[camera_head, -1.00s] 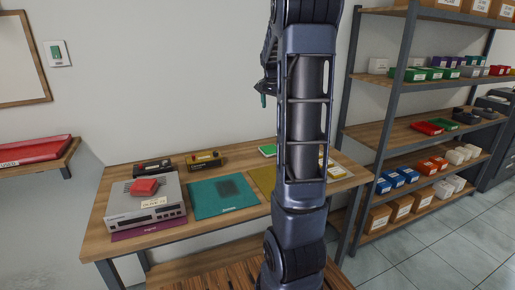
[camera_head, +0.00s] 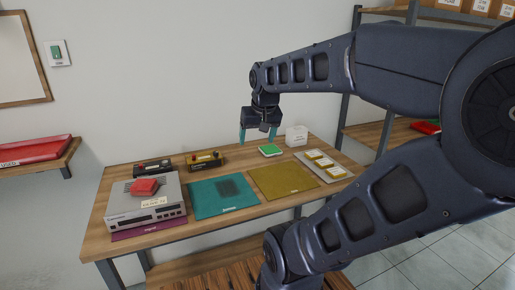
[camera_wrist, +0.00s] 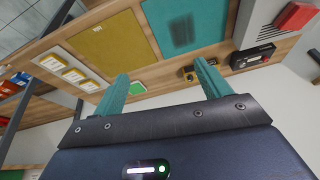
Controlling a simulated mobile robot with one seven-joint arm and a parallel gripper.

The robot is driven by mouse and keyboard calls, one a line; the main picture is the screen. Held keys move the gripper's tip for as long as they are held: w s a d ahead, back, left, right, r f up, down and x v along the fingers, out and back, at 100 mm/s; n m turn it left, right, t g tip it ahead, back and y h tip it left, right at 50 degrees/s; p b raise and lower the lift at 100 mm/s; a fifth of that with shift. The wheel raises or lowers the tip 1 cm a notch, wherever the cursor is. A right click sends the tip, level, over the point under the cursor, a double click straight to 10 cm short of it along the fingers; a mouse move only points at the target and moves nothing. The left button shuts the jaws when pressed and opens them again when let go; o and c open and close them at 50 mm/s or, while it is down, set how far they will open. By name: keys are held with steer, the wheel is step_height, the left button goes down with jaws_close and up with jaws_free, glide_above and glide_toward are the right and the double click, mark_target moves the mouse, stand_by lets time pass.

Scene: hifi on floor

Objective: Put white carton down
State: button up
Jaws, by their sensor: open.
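The white carton (camera_head: 297,135) stands upright on the wooden table (camera_head: 118,222) at its back right, near the wall. My gripper (camera_head: 257,138) is open, its teal fingers apart and pointing down. In the head view it shows left of the carton and above a green-topped white item (camera_head: 270,150); nothing is seen between the fingers. In the wrist view my gripper (camera_wrist: 163,88) is also open and empty. I cannot make out the carton in the wrist view.
A teal mat (camera_head: 222,197) lies left of that. A grey device (camera_head: 145,208) with a red item (camera_head: 144,187) on top stands at left. Two small devices line the back.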

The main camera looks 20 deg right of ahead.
steer(key=shift+n, duration=0.7)
steer(key=shift+s+a+f, duration=0.25)
steer(key=shift+s+f, duration=0.05)
steer(key=shift+s, duration=0.35)
steer(key=shift+s+a+f, duration=0.3)
steer(key=shift+s+f, duration=0.05)
steer(key=shift+s, duration=0.25)
steer(key=shift+s+a+f, duration=0.25)
steer(key=shift+s+f, duration=0.05)
steer(key=shift+s, duration=0.35)
